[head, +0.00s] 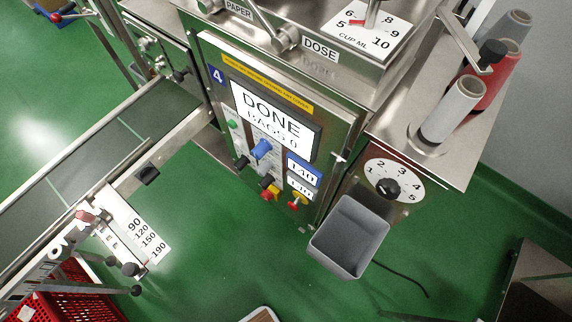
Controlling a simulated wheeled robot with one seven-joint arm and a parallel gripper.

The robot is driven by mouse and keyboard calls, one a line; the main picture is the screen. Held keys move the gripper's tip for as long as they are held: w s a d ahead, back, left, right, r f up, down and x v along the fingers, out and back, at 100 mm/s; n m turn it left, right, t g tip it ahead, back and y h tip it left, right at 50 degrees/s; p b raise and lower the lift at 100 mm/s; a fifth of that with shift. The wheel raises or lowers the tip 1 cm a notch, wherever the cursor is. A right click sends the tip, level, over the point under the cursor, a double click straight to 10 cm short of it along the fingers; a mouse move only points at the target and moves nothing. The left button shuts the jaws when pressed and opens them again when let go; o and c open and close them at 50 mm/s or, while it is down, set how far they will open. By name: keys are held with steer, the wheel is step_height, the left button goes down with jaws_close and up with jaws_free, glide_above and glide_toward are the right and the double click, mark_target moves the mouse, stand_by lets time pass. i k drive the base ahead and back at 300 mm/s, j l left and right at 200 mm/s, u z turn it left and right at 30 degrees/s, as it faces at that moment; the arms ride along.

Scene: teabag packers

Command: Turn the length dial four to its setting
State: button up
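The machine marked 4 (217,75) stands in the middle of the head view. Its screen (270,118) reads DONE, BAGS 0. A round dial numbered 1 to 5 (392,184) with a black knob sits further right. My gripper is not in view.
A grey bin (349,236) hangs under the round dial. A conveyor (75,158) runs in from the left, with a scale plate (139,225) marked 90 to 190. Thread spools (451,112) stand at the right. Green floor (235,255) is open in front.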

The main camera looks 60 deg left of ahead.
mark_target(263, 184)
steer(key=k+l+u, duration=0.1)
steer(key=u, duration=0.35)
steer(key=k+l+u, duration=0.1)
steer(key=u, duration=0.3)
steer(key=i+j+u, duration=0.1)
steer(key=i+u, duration=0.35)
steer(key=u, duration=0.15)
steer(key=k+j+z, duration=0.2)
steer(key=j, duration=0.25)
steer(key=j+z, duration=0.2)
steer(key=j, duration=0.25)
steer(key=k+l+u, duration=0.1)
steer(key=l, duration=0.1)
